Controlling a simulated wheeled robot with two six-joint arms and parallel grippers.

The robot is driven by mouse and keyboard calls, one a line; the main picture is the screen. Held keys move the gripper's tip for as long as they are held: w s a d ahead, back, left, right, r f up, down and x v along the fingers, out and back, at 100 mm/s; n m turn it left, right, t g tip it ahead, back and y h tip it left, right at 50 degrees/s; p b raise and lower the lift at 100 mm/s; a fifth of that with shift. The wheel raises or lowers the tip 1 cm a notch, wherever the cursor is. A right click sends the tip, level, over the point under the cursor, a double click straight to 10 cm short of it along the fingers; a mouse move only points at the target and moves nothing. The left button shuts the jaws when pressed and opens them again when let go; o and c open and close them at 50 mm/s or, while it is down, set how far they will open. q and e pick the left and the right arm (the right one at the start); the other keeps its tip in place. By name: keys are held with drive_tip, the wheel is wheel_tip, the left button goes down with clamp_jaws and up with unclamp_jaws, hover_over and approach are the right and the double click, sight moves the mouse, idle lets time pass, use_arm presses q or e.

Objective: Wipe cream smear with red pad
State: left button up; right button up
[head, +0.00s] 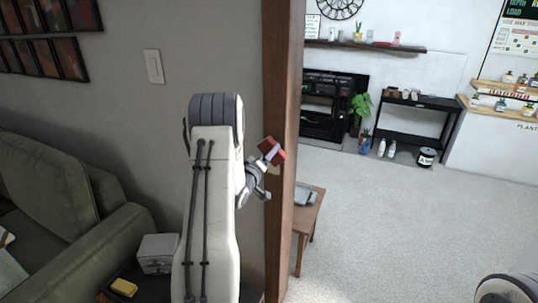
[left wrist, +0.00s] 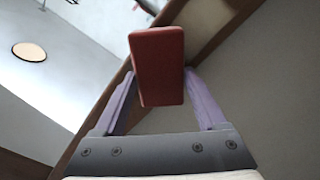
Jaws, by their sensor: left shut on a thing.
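The red pad (head: 271,149) is held in my left gripper (head: 267,155), raised in front of the brown wooden post. In the left wrist view the red pad (left wrist: 158,66) sits between the two pale purple fingers of the left gripper (left wrist: 160,92), which are shut on it. The pad is in the air and touches no surface that I can see. I see no cream smear in either view. My right gripper is not in view; only a part of my right arm shows at the lower right of the head view.
A brown wooden post (head: 282,60) stands right beside my left gripper. A green sofa (head: 60,200) is at the left. A dark table with a white box (head: 158,252) and a yellow item (head: 124,287) is at lower left. A small wooden table (head: 309,222) stands behind the post. Open floor lies right.

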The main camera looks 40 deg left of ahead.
use_arm(q)
drive_tip(key=shift+w+f+b, duration=0.1)
drive_tip(key=shift+f+b, duration=4.85)
drive_tip(key=shift+f, duration=0.4)
drive_tip(key=shift+s+d+f, duration=0.1)
drive_tip(key=shift+s, duration=0.2)
drive_tip(key=shift+v, duration=2.6)
